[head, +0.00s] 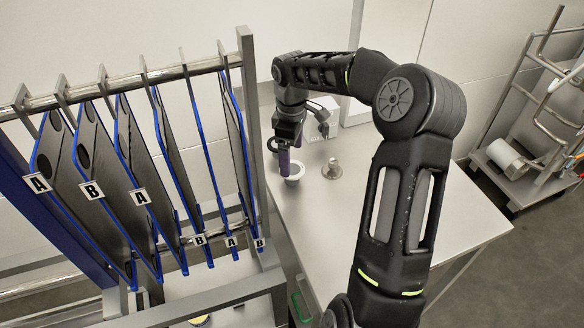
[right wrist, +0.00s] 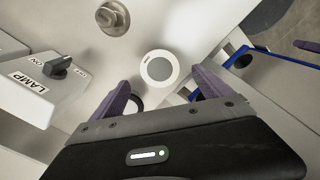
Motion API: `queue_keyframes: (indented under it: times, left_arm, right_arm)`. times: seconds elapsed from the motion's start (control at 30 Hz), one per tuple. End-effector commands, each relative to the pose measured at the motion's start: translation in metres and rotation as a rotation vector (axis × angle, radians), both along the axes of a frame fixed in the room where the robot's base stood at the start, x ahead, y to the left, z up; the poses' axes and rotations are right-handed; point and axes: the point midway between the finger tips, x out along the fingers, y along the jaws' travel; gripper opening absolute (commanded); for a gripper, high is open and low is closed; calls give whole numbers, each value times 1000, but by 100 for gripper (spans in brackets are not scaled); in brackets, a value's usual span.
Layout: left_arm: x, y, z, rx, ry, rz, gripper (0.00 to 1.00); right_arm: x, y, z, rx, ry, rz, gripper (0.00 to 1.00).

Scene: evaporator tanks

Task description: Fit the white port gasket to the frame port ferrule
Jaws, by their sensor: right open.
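The white port gasket (head: 294,180) is a white ring with a grey centre, lying flat on the table beside the plate frame. It also shows in the right wrist view (right wrist: 159,53), just beyond and between my fingertips. My right gripper (head: 285,172) points down over the table close to the gasket. Its two purple fingers (right wrist: 160,86) are spread apart with nothing held between them. A round steel fitting (head: 332,170) stands on the table to the right of the gasket; I cannot tell whether it is the frame port ferrule. My left gripper is not in view.
A black ring (right wrist: 136,104) lies near one finger. A white LAMP switch box (right wrist: 40,88) stands at the table's back. The plate rack's steel post (head: 252,130) rises left of my gripper, with blue-edged plates (head: 140,175) beyond. The table's front right (head: 455,225) is clear.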

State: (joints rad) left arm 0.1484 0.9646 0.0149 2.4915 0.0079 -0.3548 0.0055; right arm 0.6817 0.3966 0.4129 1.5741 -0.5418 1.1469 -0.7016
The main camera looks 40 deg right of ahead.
Motion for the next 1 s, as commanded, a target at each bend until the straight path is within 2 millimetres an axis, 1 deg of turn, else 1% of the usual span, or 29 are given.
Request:
queue_keyframes:
  times: [0.03, 0.1, 0.2, 0.3, 1.0]
  left_arm:
    - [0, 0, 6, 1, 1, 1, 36]
    - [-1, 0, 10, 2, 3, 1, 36]
    - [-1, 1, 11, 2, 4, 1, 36]
    - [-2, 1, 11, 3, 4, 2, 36]
    - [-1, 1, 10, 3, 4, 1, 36]
  right_arm:
    - [-2, 0, -5, 3, 6, -1, 89]
    - [-2, 0, -16, 3, 5, -1, 89]
    - [-1, 0, -30, 1, 3, 1, 89]
    - [-1, 0, -37, 0, 3, 0, 89]
    - [-1, -1, -37, -1, 2, 0, 89]
